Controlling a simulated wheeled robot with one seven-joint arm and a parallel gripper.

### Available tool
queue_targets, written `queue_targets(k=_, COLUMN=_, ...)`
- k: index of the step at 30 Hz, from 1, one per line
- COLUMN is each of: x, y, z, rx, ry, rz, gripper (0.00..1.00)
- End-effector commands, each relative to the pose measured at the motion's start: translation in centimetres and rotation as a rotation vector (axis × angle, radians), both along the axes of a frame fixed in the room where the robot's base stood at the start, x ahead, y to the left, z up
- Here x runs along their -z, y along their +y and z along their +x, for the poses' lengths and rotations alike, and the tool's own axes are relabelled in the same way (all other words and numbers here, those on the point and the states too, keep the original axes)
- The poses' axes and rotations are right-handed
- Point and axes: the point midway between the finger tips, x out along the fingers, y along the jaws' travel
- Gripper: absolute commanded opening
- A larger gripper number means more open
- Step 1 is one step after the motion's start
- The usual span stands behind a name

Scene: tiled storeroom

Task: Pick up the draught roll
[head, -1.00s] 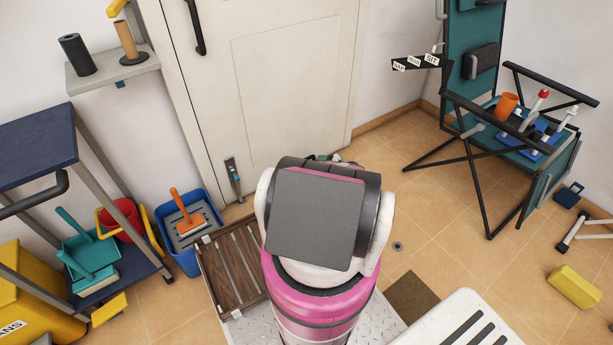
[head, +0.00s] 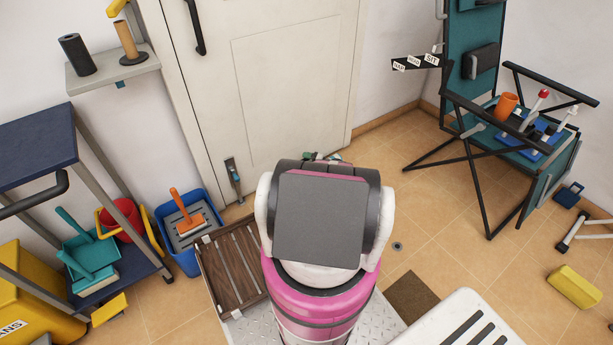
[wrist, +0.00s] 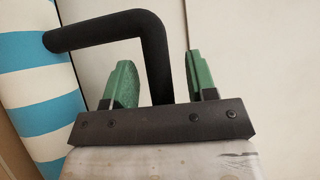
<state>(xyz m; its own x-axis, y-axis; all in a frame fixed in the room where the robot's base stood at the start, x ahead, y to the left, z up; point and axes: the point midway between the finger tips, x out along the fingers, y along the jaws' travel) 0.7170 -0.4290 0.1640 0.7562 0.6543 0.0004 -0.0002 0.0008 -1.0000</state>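The draught roll (wrist: 38,85) is a thick cylinder with blue and white stripes at the left of the wrist view. A black bent bar (wrist: 154,60) runs from its side to the right, then turns down between my fingers. My gripper (wrist: 160,82) has two green fingers standing apart, one on each side of the bar. The left finger looks close to the bar; a gap shows on the right. I cannot tell whether either finger touches it. In the head view my arm hides the roll, and only a bit of my green gripper (head: 322,156) shows.
A pale door (head: 290,85) stands behind my arm. A blue tub (head: 180,240) and a wooden slatted crate (head: 232,270) are at the left, beside a shelf trolley (head: 35,150). A folding chair (head: 500,130) stands at the right. Tiled floor between is mostly clear.

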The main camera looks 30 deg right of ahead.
Motion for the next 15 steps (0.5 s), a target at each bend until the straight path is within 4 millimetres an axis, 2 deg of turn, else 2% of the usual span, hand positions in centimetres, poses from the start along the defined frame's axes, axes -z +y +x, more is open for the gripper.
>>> queue_targets(k=1, x=0.01, y=0.00, z=-0.01, rx=0.000, ry=0.000, rz=0.000, gripper=0.36)
queue_targets(k=4, x=0.01, y=0.00, z=-0.01, rx=0.000, ry=0.000, rz=0.000, gripper=0.04)
queue_targets(k=5, x=0.01, y=0.00, z=-0.01, rx=0.000, ry=0.000, rz=0.000, gripper=0.00)
queue_targets(k=15, x=-0.10, y=0.02, z=-0.03, rx=-0.001, ry=-0.001, rz=0.001, gripper=0.00)
